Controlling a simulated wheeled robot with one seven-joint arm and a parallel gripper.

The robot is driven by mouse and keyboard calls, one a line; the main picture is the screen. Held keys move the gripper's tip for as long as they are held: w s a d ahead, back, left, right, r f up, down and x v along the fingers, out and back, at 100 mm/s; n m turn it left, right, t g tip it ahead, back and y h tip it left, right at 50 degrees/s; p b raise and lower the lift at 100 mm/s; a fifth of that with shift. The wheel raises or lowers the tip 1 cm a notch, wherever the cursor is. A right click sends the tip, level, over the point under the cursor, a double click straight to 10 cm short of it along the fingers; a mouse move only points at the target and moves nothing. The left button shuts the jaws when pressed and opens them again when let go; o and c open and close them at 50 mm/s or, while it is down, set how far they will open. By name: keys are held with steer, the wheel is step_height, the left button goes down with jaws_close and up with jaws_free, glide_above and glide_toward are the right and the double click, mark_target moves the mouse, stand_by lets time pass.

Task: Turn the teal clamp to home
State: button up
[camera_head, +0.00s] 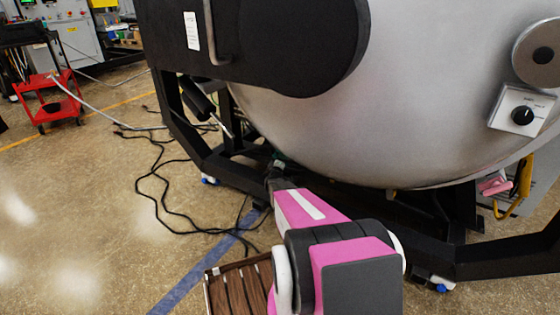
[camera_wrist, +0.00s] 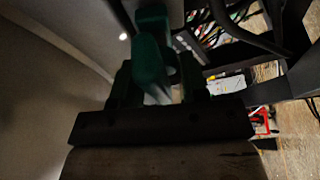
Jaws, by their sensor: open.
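The teal clamp (camera_wrist: 150,62) is in the upper middle of the wrist view, with a rounded top and a part that runs down toward my gripper. My gripper (camera_wrist: 160,82) is open, with one dark finger on each side of the clamp's lower part. I cannot tell whether either finger touches it. In the head view my gripper (camera_head: 277,174) is small and dark, under the lower left of the round metal vessel, and the clamp is too small there to make out clearly.
The large silver vessel (camera_head: 400,110) stands over my arm on a black frame (camera_head: 225,168). A control knob (camera_head: 522,115) is at the right. Black cables (camera_head: 155,180) lie on the floor. A red cart (camera_head: 48,98) stands far left.

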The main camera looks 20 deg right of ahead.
jaws_close()
steer(key=shift+m, duration=0.3)
steer(key=m+h, duration=0.2)
steer(key=m, duration=0.2)
steer(key=m+h, duration=0.1)
steer(key=m, duration=0.2)
steer(key=m+g+h, duration=0.1)
steer(key=m+h, duration=0.1)
steer(key=m, duration=0.2)
steer(key=shift+s+m, duration=0.1)
steer(key=shift+m, duration=0.2)
steer(key=m+g+h, duration=0.1)
steer(key=m, duration=0.2)
steer(key=m+g+h, duration=0.1)
steer(key=m, duration=0.2)
steer(key=shift+s+d+m+g+h, duration=0.1)
steer(key=shift+d+m+g+h, duration=0.05)
steer(key=shift+m+g+h, duration=0.2)
steer(key=shift+s+m+g+h, duration=0.1)
steer(key=shift+m+g+h, duration=0.45)
steer(key=shift+m, duration=0.85)
steer(key=shift+s+m+g+h, duration=0.1)
steer(key=shift+m+g, duration=0.7)
steer(key=shift+m, duration=0.85)
jaws_free()
steer(key=shift+r, duration=0.1)
